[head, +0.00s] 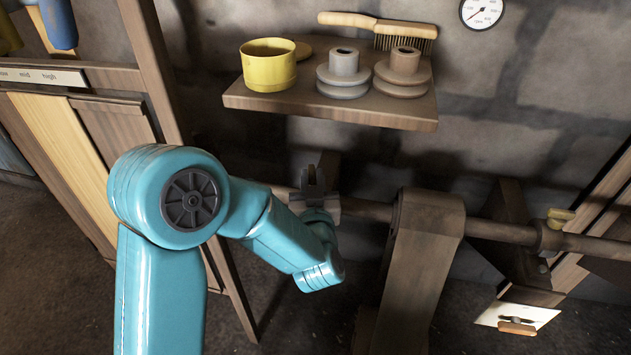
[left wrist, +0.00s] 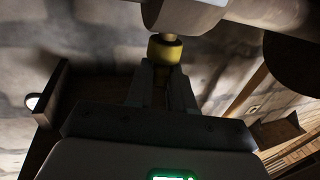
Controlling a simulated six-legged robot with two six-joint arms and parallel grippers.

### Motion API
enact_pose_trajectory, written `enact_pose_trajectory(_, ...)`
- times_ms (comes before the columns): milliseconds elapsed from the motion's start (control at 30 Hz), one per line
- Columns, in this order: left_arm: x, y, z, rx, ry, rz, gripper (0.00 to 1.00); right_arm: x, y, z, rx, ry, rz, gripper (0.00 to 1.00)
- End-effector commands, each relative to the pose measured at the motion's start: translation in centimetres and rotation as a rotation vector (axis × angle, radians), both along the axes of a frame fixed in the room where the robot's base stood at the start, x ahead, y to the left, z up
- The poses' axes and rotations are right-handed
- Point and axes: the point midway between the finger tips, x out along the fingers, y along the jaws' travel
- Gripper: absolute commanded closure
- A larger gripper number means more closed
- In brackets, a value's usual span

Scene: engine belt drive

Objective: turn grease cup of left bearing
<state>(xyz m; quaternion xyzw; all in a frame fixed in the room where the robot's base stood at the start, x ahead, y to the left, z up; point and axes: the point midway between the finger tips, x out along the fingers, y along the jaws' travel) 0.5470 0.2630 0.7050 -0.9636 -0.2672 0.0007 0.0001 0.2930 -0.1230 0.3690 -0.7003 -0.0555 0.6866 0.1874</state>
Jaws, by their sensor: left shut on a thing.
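The cup's neck joins a rounded grey-brown bearing housing (left wrist: 190,14). In the head view the gripper and arm hide this cup. A second brass grease cup (head: 560,214) sits on the right bearing (head: 548,240), apart from my gripper. My right gripper is not in view.
A wooden shelf (head: 262,110) above holds a yellow tin (head: 268,70), a grey pulley (head: 343,75), a brown pulley (head: 403,75) and a brush (head: 385,28). A broad brown upright piece (head: 425,250) stands right of my gripper. A wooden frame (head: 165,90) stands left.

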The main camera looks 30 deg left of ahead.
Motion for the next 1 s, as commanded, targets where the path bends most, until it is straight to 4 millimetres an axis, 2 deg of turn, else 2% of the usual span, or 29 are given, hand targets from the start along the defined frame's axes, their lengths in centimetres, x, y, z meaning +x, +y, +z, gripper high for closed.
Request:
enact_pose_trajectory(33, -0.2, 0.5, -0.3, 0.0, -0.001, -0.037, 1.0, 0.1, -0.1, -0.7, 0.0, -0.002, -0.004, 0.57)
enact_pose_trajectory(500, -0.4, 1.2, -0.3, 0.002, -0.003, -0.383, 1.0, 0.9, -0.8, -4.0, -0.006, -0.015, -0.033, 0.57)
enact_pose_trajectory(1000, -0.3, 1.3, 0.1, 0.0, -0.002, -0.499, 1.0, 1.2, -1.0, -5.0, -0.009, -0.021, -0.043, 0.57)
